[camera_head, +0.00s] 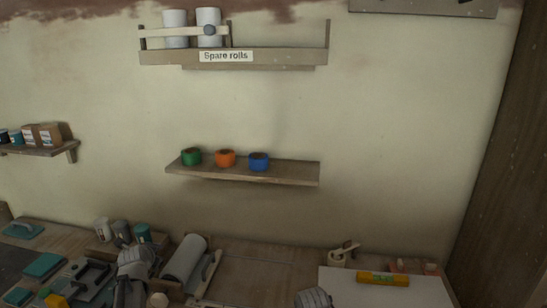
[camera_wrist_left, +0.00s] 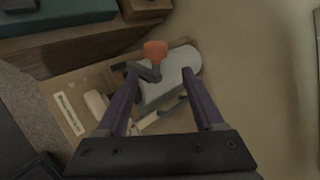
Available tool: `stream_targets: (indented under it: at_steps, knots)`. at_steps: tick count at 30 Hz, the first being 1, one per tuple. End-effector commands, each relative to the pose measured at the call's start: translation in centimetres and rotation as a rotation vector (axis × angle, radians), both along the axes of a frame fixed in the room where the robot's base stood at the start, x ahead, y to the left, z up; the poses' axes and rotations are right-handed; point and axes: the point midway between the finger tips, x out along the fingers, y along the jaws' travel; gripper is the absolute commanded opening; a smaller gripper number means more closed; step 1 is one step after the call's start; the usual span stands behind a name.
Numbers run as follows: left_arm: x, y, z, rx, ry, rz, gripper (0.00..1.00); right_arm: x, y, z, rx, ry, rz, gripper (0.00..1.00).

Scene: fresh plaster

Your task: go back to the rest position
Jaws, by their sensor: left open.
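My left gripper (camera_wrist_left: 159,72) is open in the left wrist view, with its two dark fingers spread and nothing held between them. Beyond the fingers lies a wooden holder (camera_wrist_left: 68,113) with a white roll (camera_wrist_left: 185,84) and an orange knob (camera_wrist_left: 155,49). I cannot tell the exact gap to them. In the head view the white roll (camera_head: 185,258) lies on the bench, to the right of my grey left arm. The left fingertips cannot be made out clearly there. A grey part of my right arm shows at the bottom edge; its gripper is out of view.
Green (camera_head: 191,157), orange (camera_head: 225,158) and blue (camera_head: 259,161) tape rolls stand on the middle wall shelf (camera_head: 290,173). White rolls stand on the upper "Spare rolls" shelf (camera_head: 300,57). A yellow item (camera_head: 382,278) lies on a white board (camera_head: 420,293) at right.

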Motion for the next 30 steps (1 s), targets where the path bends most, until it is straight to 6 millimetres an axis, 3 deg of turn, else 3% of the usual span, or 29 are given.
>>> stream_targets:
  at_steps: [4,8,15,22,27,30]
  knots:
    - [-0.6,-8.3,-1.9,-0.22,0.06,0.074,0.69,0.0,0.0,0.0,0.0,0.0,0.0,0.5]
    - [-2.4,-16.2,-3.7,-0.429,0.153,0.208,0.69,0.0,0.0,0.0,0.0,0.0,0.0,0.5]
    - [-8.7,-28.2,-6.2,-0.683,0.337,0.559,0.69,0.0,0.0,0.0,0.0,0.0,0.0,0.5]
    - [-16.6,-36.1,-7.4,-0.757,0.438,0.973,0.69,0.0,0.0,0.0,0.0,0.0,0.0,0.5]
    - [-21.3,-39.1,-7.6,-0.741,0.431,1.224,0.69,0.0,0.0,0.0,0.0,0.0,0.0,0.5]
    - [-22.9,-39.9,-7.6,-0.729,0.412,1.318,0.69,0.0,0.0,0.0,0.0,0.0,0.0,0.5]
